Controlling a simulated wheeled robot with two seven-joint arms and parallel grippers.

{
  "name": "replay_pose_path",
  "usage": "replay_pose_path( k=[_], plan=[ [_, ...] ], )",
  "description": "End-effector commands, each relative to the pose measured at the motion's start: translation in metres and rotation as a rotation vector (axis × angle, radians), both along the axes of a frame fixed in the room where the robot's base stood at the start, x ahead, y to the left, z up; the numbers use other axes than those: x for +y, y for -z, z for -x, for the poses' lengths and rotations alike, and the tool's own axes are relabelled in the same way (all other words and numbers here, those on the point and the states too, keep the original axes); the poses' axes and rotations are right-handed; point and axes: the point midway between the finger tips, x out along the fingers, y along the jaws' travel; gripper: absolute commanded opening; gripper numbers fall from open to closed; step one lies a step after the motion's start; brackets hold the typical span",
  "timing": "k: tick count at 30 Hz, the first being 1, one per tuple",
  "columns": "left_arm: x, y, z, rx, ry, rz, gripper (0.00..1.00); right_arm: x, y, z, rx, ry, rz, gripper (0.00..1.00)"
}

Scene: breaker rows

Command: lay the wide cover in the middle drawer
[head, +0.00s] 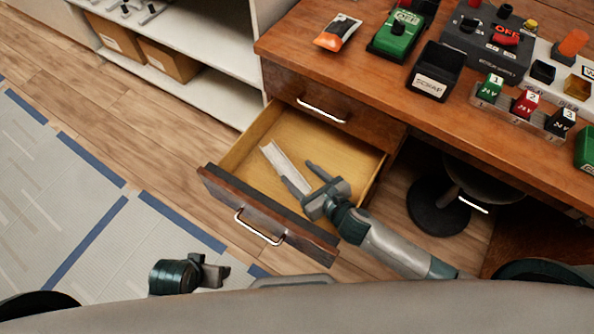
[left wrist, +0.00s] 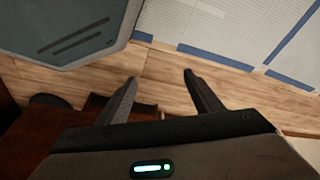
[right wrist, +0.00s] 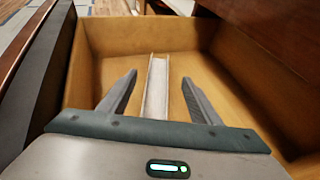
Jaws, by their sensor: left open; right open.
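The wide cover (head: 281,160), a long pale channel-shaped strip, lies in the open drawer (head: 237,153), its far end toward the drawer's left side. In the right wrist view the cover (right wrist: 157,85) runs lengthwise along the light wooden drawer floor. My right gripper (head: 300,174) is open at the drawer, its fingers on either side of the cover's near end in the picture; I cannot tell whether they touch it. My left gripper (head: 212,272) is open and empty, low over the floor in front of the drawer; its fingers show in the left wrist view (left wrist: 158,78).
A closed drawer (head: 345,122) with a handle sits above the open one. The desk top (head: 385,85) carries a scrap bin (head: 435,72), a green device (head: 397,36), an orange packet (head: 338,33) and several breakers. A stool (head: 440,205) stands under the desk. White shelves (head: 200,50) stand behind.

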Motion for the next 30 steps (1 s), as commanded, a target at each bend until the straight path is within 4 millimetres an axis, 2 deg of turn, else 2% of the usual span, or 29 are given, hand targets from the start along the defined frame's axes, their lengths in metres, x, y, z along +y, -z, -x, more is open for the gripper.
replay_pose_path(
  k=[9, 15, 21, 30],
  plan=[
    [0.0, 0.016, 0.0, 0.008, 0.0, 0.0, 0.6, -0.03, -0.024, 0.049, 0.002, -0.001, -0.001, 0.57],
    [0.001, 0.022, 0.001, 0.011, 0.0, -0.001, 0.6, -0.043, -0.035, 0.07, 0.001, 0.001, -0.002, 0.57],
    [0.001, 0.026, 0.001, 0.012, 0.001, 0.0, 0.6, -0.048, -0.039, 0.078, -0.002, 0.0, -0.001, 0.57],
    [0.0, 0.024, -0.005, 0.002, 0.001, 0.0, 0.6, -0.048, -0.039, 0.079, -0.001, 0.0, -0.002, 0.57]
  ],
)
